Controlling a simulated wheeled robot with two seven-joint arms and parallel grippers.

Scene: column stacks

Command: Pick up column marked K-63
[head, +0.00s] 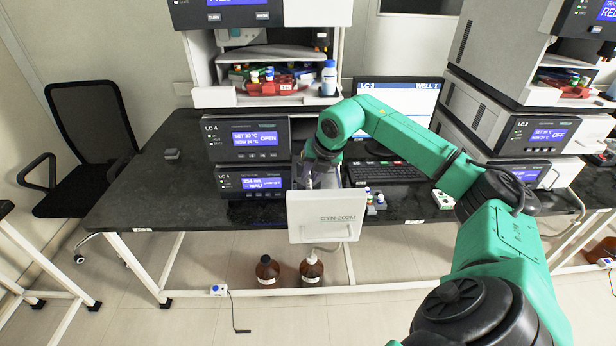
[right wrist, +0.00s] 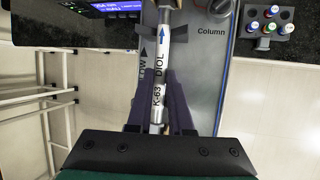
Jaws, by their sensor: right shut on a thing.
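The column marked K-63 (right wrist: 157,93) is a slim silver tube with "DIOL" and a blue arrow on its label. In the right wrist view it runs up the picture, between the dark purple fingers of my right gripper (right wrist: 161,104), which is shut on it. It lies in front of a grey panel marked "Column" (right wrist: 211,60). In the head view my right gripper (head: 322,176) is at the open LC 4 unit, behind its white door (head: 322,222); the column is mostly hidden there. My left gripper is not in view.
The LC 4 unit (head: 248,139) reads "OPEN". A small rack with coloured caps (right wrist: 270,22) stands right of the panel. A monitor (head: 400,97) and keyboard (head: 385,172) are behind my arm. Brown bottles (head: 312,270) stand below. The black bench (head: 150,195) is mostly clear on the left.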

